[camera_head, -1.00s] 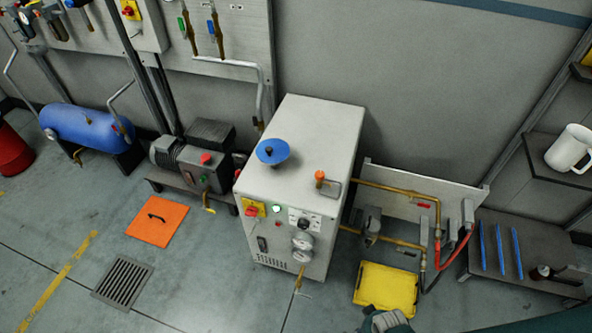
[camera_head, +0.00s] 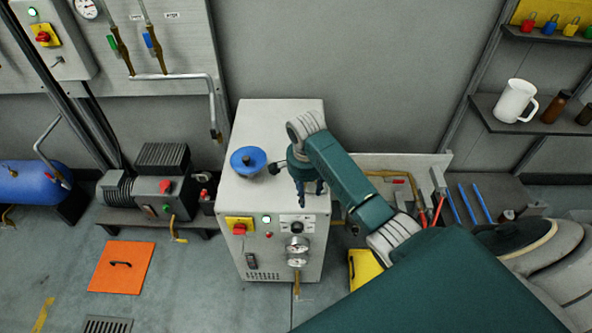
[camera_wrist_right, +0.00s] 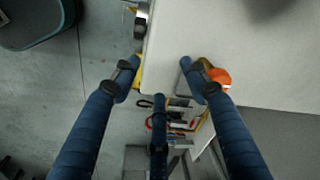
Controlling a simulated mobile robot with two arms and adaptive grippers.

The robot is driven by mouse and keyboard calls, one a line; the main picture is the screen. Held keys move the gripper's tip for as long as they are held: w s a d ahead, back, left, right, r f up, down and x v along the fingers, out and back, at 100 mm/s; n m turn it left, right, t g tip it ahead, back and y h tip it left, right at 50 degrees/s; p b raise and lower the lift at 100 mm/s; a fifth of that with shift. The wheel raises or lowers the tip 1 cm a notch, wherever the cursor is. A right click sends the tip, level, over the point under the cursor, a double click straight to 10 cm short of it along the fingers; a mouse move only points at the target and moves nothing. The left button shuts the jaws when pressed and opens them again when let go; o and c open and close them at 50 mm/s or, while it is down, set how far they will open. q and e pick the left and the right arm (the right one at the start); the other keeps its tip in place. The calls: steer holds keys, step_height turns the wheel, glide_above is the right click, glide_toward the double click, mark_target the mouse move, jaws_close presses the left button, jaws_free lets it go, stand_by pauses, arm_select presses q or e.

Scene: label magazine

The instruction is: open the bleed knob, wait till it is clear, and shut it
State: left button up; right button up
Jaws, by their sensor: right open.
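The orange knob (camera_wrist_right: 218,78) shows in the right wrist view, on the top of the white cabinet (camera_head: 273,112), just beside the tip of one finger of my right gripper (camera_wrist_right: 160,80). I cannot tell whether they touch. The fingers are spread, with nothing between them. In the head view my right gripper (camera_head: 308,190) points down over the cabinet's front right top and hides the orange knob. A blue round handwheel (camera_head: 247,160) stands on the cabinet top to the left. My left gripper is not in view.
The cabinet front has a red and yellow switch (camera_head: 239,227), a lit green lamp (camera_head: 267,218) and gauges (camera_head: 298,244). A pump (camera_head: 160,190) stands on the left. A yellow tray (camera_head: 362,268) lies partly behind my arm. A shelf (camera_head: 490,112) holds a white mug (camera_head: 515,101).

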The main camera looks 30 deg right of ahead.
steer(key=w+d+r+m+y, duration=0.1)
steer(key=w+d+r+m, duration=0.2)
steer(key=w+r+m, duration=0.6)
steer(key=shift+n+g, duration=0.4)
steer(key=f, duration=0.3)
steer(key=s+f, duration=0.1)
steer(key=f, duration=0.5)
steer(key=shift+s+d, duration=0.3)
steer(key=shift+d, duration=0.05)
jaws_close()
steer(key=shift+r+p, duration=0.1)
steer(key=shift+p, duration=0.3)
